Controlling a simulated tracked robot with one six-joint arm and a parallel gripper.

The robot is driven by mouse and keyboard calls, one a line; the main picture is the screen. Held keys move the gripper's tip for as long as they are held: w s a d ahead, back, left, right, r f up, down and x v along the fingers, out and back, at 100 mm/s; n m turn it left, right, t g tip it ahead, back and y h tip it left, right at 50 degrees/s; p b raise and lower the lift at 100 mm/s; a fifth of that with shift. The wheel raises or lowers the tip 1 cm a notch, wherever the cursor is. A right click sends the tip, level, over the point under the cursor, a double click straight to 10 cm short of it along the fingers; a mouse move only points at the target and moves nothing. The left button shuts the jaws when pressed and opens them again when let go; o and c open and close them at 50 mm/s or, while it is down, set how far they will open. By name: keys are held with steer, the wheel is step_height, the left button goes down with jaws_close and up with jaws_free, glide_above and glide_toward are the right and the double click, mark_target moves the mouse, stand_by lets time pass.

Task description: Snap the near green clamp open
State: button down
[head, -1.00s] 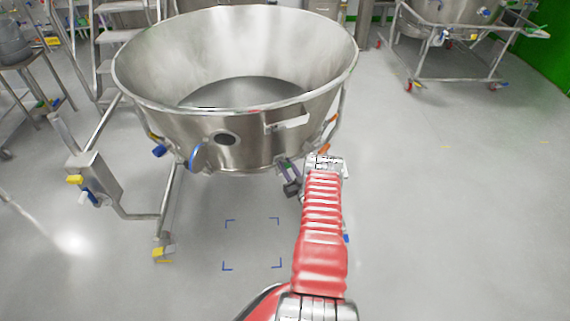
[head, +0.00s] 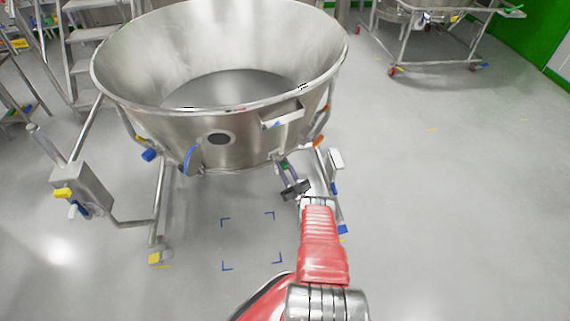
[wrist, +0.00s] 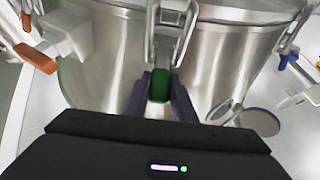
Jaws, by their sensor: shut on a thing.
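The green clamp handle (wrist: 159,86) hangs from a steel latch on the outer wall of the large steel bowl (wrist: 225,60). In the wrist view the two dark fingers of my gripper (wrist: 158,98) stand on either side of the green handle and are shut on it. In the head view my gripper (head: 284,168) is at the lower right of the bowl (head: 235,150), under its rim. Only a small bit of green shows between the fingers there.
In the wrist view an orange handle (wrist: 35,58) is at left, a blue handle (wrist: 287,61) at right, and a blue-rimmed disc (wrist: 258,121) below it. A steel box with a yellow knob (head: 63,193) stands left.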

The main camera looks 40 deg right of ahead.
steer(key=shift+w+a, duration=0.15)
steer(key=shift+a, duration=0.05)
stand_by(0.3)
steer(key=c, duration=1.5)
jaws_free()
steer(key=shift+d, duration=0.1)
steer(key=shift+r, duration=0.2)
steer(key=shift+d+r, duration=0.1)
steer(key=shift+r, duration=4.65)
steer(key=shift+c, duration=0.3)
